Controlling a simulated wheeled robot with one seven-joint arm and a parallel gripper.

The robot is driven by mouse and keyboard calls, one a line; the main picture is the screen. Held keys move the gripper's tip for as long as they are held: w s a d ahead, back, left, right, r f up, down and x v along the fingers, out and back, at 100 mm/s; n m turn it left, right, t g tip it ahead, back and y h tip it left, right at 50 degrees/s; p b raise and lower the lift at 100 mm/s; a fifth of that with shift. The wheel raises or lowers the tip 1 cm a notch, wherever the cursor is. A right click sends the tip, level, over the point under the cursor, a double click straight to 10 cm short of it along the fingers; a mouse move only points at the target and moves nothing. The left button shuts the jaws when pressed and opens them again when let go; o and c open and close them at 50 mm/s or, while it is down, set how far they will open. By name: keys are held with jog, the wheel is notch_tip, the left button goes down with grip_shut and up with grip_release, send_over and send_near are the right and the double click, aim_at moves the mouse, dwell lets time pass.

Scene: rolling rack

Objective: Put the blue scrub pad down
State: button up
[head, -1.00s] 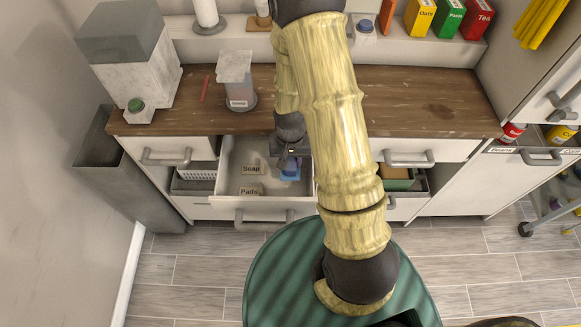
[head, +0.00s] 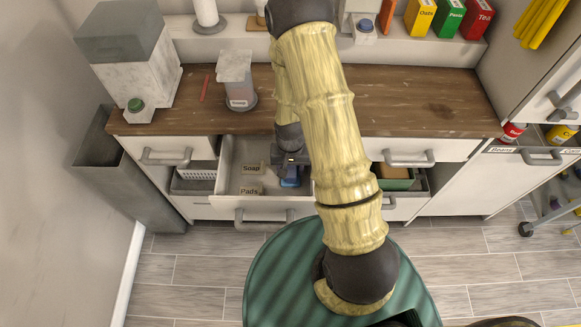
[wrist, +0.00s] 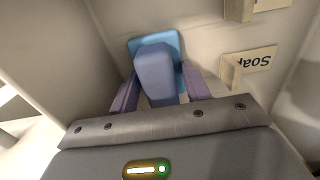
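The blue scrub pad (head: 290,181) is in the open drawer (head: 226,187), at its right side. In the wrist view the pad (wrist: 172,43) has a light blue base and a darker blue block handle pointing toward my camera. My gripper (head: 291,164) is low in the drawer, right above the pad. In the wrist view its two purple fingers (wrist: 160,88) stand on either side of the handle, with narrow gaps between them and it. The pad looks flat on the drawer floor. Labels reading Soap (head: 251,169) and Pads (head: 250,191) stand in the drawer.
The drawer walls are close around my gripper. A white basket (head: 196,174) is in the left compartment, and a green box (head: 397,181) is at the right. The drawer's left part is mostly free.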

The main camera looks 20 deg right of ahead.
aim_at(291, 167)
jog(key=shift+o, duration=0.2)
jog(key=shift+w+r, duration=0.1)
jog(key=shift+r, duration=0.25)
notch_tip(291, 167, up, 12)
jog(key=shift+f, duration=0.2)
dwell(0.6)
jog(key=s+r+n+t, duration=0.2)
jog(key=s+r, duration=0.6)
jog(key=r, duration=0.4)
jog(key=shift+r+n+t, duration=0.15)
jog(key=shift+n+t, duration=0.15)
jog(key=shift+n, duration=0.5)
